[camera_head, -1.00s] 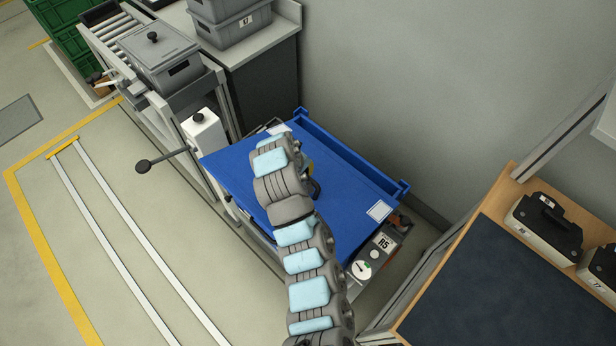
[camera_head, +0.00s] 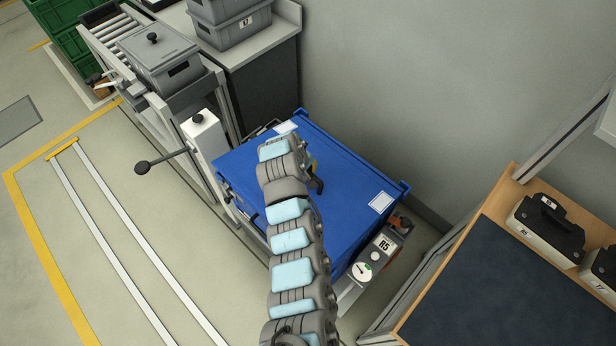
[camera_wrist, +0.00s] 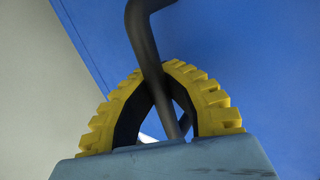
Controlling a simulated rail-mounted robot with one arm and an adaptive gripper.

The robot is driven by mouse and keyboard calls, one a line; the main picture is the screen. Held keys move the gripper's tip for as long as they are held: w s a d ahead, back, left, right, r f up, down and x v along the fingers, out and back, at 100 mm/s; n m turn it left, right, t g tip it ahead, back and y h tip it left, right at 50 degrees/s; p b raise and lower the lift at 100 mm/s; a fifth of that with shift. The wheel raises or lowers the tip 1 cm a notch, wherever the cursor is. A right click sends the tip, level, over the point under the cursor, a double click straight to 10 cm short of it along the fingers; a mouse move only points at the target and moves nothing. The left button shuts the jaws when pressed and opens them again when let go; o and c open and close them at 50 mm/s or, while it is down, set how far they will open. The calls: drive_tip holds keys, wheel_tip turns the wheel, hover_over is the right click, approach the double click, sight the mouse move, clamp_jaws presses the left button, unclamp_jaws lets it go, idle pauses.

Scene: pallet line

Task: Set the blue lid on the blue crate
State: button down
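The blue lid (camera_head: 350,195) is a flat panel with white labels. It lies level over the blue crate (camera_head: 243,208), its edges nearly in line with the crate's rim. I cannot tell whether it rests on the rim or hovers just above it. My gripper (camera_head: 315,174) is above the middle of the lid, mostly hidden by my arm. In the wrist view its yellow ribbed fingers (camera_wrist: 168,72) are closed around the lid's dark bent handle (camera_wrist: 148,45). The crate's inside is hidden.
A white post with a black-knobbed lever (camera_head: 145,166) stands left of the crate. A grey lidded bin (camera_head: 158,62) sits on the conveyor. A dark-topped bench (camera_head: 490,290) is at right, a wall behind.

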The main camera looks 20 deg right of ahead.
drive_tip(key=shift+f, duration=0.1)
drive_tip(key=shift+d+f, duration=0.15)
drive_tip(key=shift+f, duration=1.55)
drive_tip(key=shift+w, duration=0.1)
drive_tip(key=c, duration=1.2)
unclamp_jaws()
drive_tip(key=shift+r, duration=0.15)
drive_tip(key=shift+a+r, duration=0.25)
drive_tip(key=shift+r, duration=0.35)
drive_tip(key=shift+p+v, duration=0.3)
drive_tip(key=shift+v, duration=4.95)
